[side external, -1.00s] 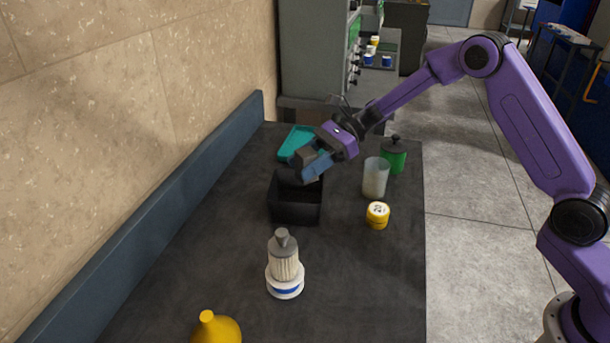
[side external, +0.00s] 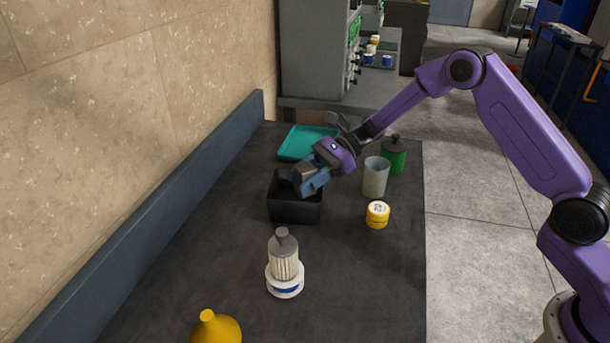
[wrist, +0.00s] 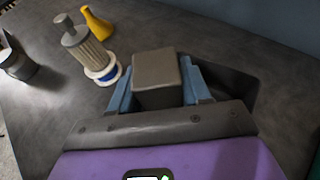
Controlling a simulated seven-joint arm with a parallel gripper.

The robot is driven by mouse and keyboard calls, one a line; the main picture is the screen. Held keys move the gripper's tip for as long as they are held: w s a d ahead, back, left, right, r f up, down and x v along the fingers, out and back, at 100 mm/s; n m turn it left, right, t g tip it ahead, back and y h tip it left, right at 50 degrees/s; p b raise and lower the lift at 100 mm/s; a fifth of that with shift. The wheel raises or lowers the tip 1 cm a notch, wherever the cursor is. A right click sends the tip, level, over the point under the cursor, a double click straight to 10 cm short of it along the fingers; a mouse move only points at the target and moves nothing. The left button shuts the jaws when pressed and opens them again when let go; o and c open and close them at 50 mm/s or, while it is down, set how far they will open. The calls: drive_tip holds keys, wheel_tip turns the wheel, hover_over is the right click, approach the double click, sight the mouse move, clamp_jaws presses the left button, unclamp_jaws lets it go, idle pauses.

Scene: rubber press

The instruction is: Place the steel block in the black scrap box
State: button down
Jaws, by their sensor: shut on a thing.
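The steel block (wrist: 157,75) is a grey block held between the blue fingers of my gripper (wrist: 158,92) in the wrist view. In the side view my gripper (side external: 309,180) is shut on the block (side external: 304,172), over the opening of the black scrap box (side external: 296,210). The fingers and block hide part of the box's inside. I cannot tell whether the block touches the box. In the wrist view the box (wrist: 238,85) shows behind the right finger.
A teal tray (side external: 299,144) lies behind the box. A brush-like item on a white-and-blue roll (side external: 285,280) and a yellow bottle (side external: 217,328) stand in front.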

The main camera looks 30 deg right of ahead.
drive_tip(key=shift+f, duration=0.15)
drive_tip(key=c, duration=0.5)
unclamp_jaws()
drive_tip(key=shift+f, duration=0.1)
drive_tip(key=shift+r, duration=0.55)
drive_tip(key=v, duration=1.2)
drive_tip(key=shift+s+r, duration=0.1)
